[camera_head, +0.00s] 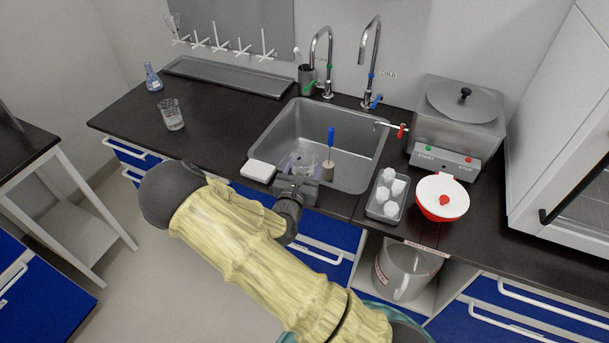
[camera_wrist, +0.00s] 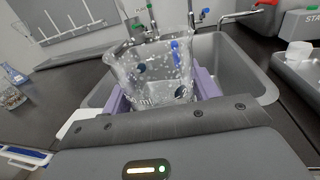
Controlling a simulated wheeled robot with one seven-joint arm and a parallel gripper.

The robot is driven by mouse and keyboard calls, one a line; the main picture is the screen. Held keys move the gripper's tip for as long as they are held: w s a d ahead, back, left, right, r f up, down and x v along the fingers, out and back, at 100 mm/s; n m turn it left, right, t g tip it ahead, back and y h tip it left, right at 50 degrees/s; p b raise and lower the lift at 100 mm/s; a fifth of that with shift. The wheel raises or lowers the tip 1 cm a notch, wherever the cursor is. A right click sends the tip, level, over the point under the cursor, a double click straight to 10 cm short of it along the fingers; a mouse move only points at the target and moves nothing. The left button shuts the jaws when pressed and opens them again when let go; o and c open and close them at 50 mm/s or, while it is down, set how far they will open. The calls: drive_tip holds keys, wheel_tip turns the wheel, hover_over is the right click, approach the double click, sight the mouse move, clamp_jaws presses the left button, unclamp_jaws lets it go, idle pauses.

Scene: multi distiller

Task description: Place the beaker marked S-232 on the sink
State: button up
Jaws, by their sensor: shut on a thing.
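A clear glass beaker (camera_wrist: 155,75) with faint markings is held between the purple fingers of my gripper (camera_wrist: 160,95); I cannot read its label. In the head view the beaker (camera_head: 303,160) shows over the near left part of the sink basin, partly hidden by my gripper (camera_head: 300,172). It appears upright. The sink (camera_head: 350,178) is a grey metal basin set in the dark counter; it also shows in the wrist view (camera_wrist: 265,85). I cannot tell whether the beaker touches the basin.
A blue-handled brush (camera_head: 331,140) stands in the sink. A white block (camera_head: 259,171) lies at its near left rim. Another glass beaker (camera_head: 172,115) and a blue flask (camera_head: 152,78) stand on the left counter. Taps (camera_head: 327,85) rise behind. A tray (camera_head: 374,207) and a red-and-white container (camera_head: 441,198) sit right.

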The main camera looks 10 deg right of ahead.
drive_tip(key=shift+f, duration=1.5)
drive_tip(key=shift+f, duration=0.15)
drive_tip(key=o, duration=1.1)
drive_tip(key=shift+s+a, duration=0.1)
drive_tip(key=shift+s, duration=0.05)
drive_tip(key=b+v, duration=0.1)
drive_tip(key=v, duration=1)
drive_tip(key=shift+s+a, duration=0.15)
drive_tip(key=shift+s, duration=0.2)
